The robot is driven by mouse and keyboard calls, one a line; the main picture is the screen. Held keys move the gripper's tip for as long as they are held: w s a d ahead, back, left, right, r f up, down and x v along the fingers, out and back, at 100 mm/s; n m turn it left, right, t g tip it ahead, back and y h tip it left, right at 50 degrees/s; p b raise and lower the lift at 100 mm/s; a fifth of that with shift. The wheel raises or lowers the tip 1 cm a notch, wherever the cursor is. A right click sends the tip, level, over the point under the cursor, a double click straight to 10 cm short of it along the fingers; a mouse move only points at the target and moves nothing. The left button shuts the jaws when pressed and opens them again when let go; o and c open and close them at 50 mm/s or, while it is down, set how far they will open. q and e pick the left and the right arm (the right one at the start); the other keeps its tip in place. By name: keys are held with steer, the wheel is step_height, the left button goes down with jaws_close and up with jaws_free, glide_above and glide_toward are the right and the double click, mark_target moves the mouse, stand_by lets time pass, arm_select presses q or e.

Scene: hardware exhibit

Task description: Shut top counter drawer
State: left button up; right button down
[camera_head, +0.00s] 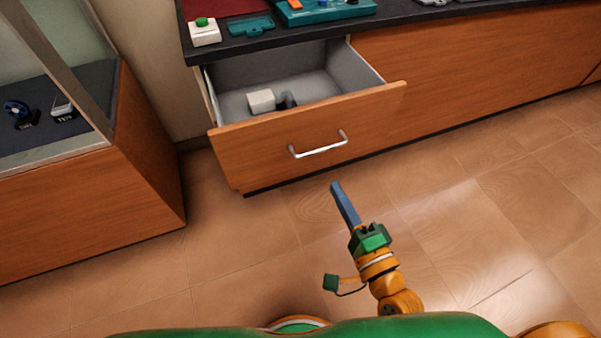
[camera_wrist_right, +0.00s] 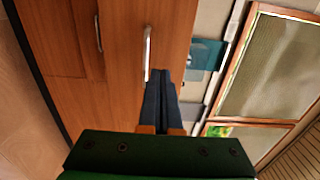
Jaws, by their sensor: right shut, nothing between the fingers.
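The top counter drawer is pulled open in the head view, with its wooden front (camera_head: 270,146) out from the counter. A silver bar handle (camera_head: 318,147) is on that front. Inside the drawer lie a white block (camera_head: 261,101) and a small dark grey item (camera_head: 287,100). My right gripper (camera_head: 336,187) is shut and empty, its dark fingers pointing toward the drawer front, apparently a short way in front of it and below the handle. In the right wrist view the closed fingers (camera_wrist_right: 162,77) point toward a handle (camera_wrist_right: 148,52). My left gripper is not seen.
The dark countertop (camera_head: 300,33) above holds a white box with a green button (camera_head: 204,31), a teal tray (camera_head: 251,26) and a teal kit (camera_head: 322,9). A glass display case (camera_head: 95,190) on a wooden base stands left. Tiled floor (camera_head: 470,220) is clear at right.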

glide_toward(307, 132)
steer(key=b+x, duration=0.1)
steer(key=x, duration=0.5)
steer(key=shift+w+a, duration=0.2)
steer(key=shift+w, duration=0.15)
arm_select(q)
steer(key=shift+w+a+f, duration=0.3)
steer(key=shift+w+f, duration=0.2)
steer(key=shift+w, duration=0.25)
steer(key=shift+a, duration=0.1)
arm_select(e)
steer(key=shift+w, duration=0.1)
